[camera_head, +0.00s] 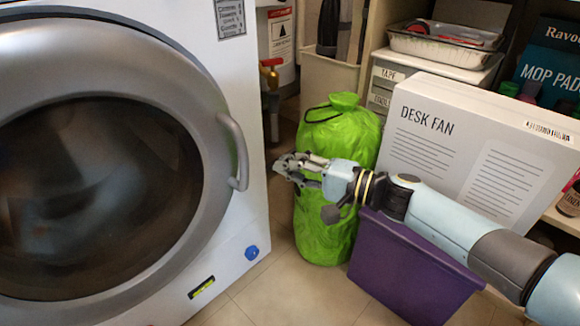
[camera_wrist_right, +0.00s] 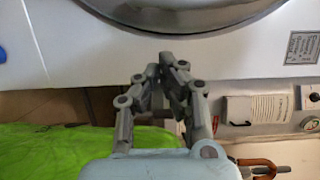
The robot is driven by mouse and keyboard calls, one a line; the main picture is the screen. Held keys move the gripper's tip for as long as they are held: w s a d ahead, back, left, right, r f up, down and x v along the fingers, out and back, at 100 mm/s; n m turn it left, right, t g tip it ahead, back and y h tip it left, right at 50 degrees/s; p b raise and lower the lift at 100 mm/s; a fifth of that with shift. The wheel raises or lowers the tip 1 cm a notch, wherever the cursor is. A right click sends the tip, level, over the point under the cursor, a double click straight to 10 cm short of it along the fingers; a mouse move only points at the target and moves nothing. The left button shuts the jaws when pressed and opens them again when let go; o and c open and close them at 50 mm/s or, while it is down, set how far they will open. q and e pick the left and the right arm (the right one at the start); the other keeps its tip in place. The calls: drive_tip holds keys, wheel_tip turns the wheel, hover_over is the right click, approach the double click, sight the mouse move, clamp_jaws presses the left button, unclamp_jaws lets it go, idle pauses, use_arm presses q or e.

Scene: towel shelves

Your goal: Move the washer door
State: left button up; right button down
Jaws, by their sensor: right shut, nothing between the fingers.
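The washer door (camera_head: 197,75) is a round grey ring with dark glass, on the front of the white washer at the left in the head view. It looks closed. Its curved handle (camera_head: 236,150) sits on the door's right side. My right gripper (camera_head: 281,165) is shut and empty, to the right of the handle and apart from it in the picture. In the right wrist view the gripper (camera_wrist_right: 172,62) points at the washer front, with the lower edge of the door ring (camera_wrist_right: 180,22) above it. My left gripper is not in view.
A green bag (camera_head: 325,240) stands right of the washer, behind my right gripper. A purple bin (camera_head: 410,270) and a white desk fan box (camera_head: 480,140) are at the right, near my right arm. Shelves stand behind. Some tiled floor (camera_head: 270,290) is clear in front.

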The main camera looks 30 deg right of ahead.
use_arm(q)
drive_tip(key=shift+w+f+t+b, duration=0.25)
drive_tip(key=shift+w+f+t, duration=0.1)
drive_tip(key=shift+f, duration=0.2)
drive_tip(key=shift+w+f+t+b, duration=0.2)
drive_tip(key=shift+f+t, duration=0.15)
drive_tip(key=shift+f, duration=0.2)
use_arm(e)
drive_tip(key=w+a, duration=0.2)
drive_tip(key=a, duration=0.3)
drive_tip(key=shift+w+a, duration=0.15)
drive_tip(key=shift+a, duration=0.2)
